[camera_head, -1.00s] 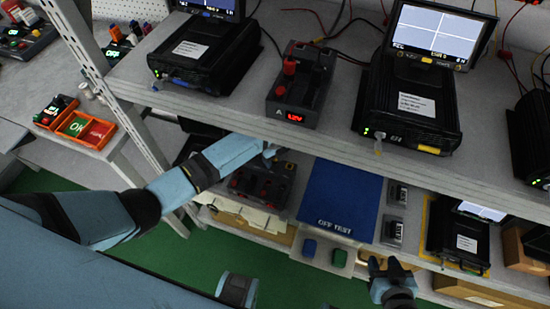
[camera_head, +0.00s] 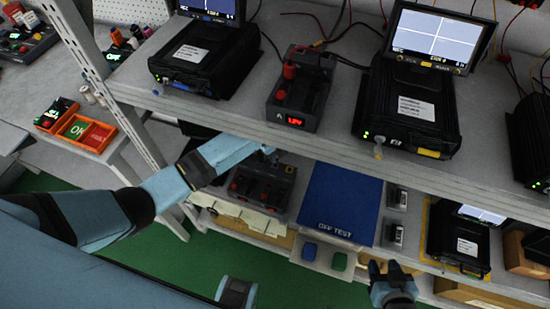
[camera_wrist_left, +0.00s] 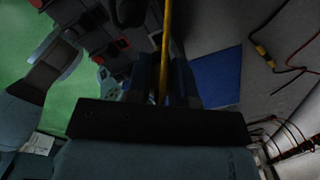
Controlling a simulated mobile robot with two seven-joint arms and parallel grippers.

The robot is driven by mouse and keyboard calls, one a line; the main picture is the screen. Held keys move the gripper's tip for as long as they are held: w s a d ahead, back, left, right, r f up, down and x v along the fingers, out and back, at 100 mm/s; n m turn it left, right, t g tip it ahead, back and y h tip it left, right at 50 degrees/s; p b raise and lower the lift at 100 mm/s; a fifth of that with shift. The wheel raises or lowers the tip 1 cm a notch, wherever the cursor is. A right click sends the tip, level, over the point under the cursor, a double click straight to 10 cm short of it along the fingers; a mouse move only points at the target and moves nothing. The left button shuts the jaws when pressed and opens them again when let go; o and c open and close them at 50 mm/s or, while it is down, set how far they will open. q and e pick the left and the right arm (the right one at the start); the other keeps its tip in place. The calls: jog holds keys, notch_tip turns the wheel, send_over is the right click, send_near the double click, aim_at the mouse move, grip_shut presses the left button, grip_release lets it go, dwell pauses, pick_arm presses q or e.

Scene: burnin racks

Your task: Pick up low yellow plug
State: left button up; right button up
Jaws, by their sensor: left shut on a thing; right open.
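In the left wrist view a thin yellow strip (camera_wrist_left: 166,40), like a lead, runs down from the top edge to between the fingers of my left gripper (camera_wrist_left: 164,84). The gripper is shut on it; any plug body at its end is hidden. In the head view my left gripper (camera_head: 266,156) is under the front edge of the upper shelf, above the lower red-and-black terminal unit, mostly hidden. My right gripper (camera_head: 388,272) is open and empty in front of the lower shelf.
The upper shelf (camera_head: 230,128) overhangs the lower one. The lower terminal unit (camera_head: 262,183) sits left of the blue OFF TEST mat (camera_head: 338,205). A black device (camera_head: 460,240) stands to the right on the lower shelf. A metal post (camera_head: 95,70) stands left of my left arm.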

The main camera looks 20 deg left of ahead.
pick_arm(q)
jog(key=s, duration=1.8)
jog(key=shift+a, duration=0.3)
